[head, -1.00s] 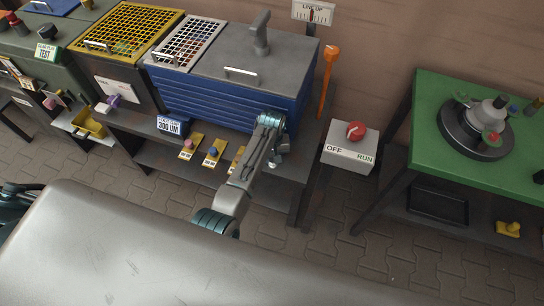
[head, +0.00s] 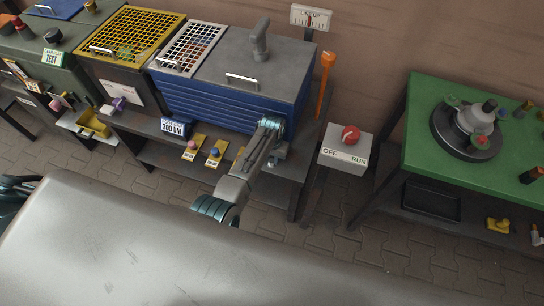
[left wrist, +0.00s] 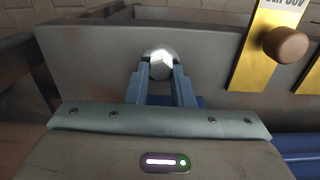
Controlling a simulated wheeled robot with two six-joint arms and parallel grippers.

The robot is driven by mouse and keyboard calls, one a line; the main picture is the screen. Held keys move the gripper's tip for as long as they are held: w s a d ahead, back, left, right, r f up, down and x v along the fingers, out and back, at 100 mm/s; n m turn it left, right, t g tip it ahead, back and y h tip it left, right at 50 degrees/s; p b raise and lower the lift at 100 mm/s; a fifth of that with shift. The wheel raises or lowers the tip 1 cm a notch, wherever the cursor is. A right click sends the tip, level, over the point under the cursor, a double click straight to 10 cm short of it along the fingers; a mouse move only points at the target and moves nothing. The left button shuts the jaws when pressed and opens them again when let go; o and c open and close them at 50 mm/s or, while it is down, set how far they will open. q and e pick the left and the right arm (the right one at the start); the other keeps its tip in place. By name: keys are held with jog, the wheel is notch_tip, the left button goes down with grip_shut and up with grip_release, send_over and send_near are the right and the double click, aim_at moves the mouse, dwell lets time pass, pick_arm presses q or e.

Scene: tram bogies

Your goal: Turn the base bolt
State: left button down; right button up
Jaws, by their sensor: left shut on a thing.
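In the left wrist view the base bolt (left wrist: 160,64) is a pale metal hex head on a round flange, set in a grey face. My left gripper (left wrist: 160,74) has one finger on each side of the bolt head and is shut on it. In the head view my left gripper (head: 273,160) is low at the front of the bench with the blue ribbed box, and my arm hides much of that spot. I cannot make out the bolt clearly there. My right gripper is not in view.
A yellow plate with a brown knob (left wrist: 287,45) is close right of the bolt. The blue box (head: 225,102) stands above my gripper. An OFF/RUN switch box (head: 346,150) and a green table (head: 430,95) stand to the right, with paved floor between.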

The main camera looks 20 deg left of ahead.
aim_at(272, 159)
pick_arm(q)
jog(key=c, duration=1.3)
grip_release()
jog(key=shift+o, duration=0.2)
notch_tip(272, 159, up, 11)
jog(key=shift+b, duration=0.3)
jog(key=shift+f, duration=0.1)
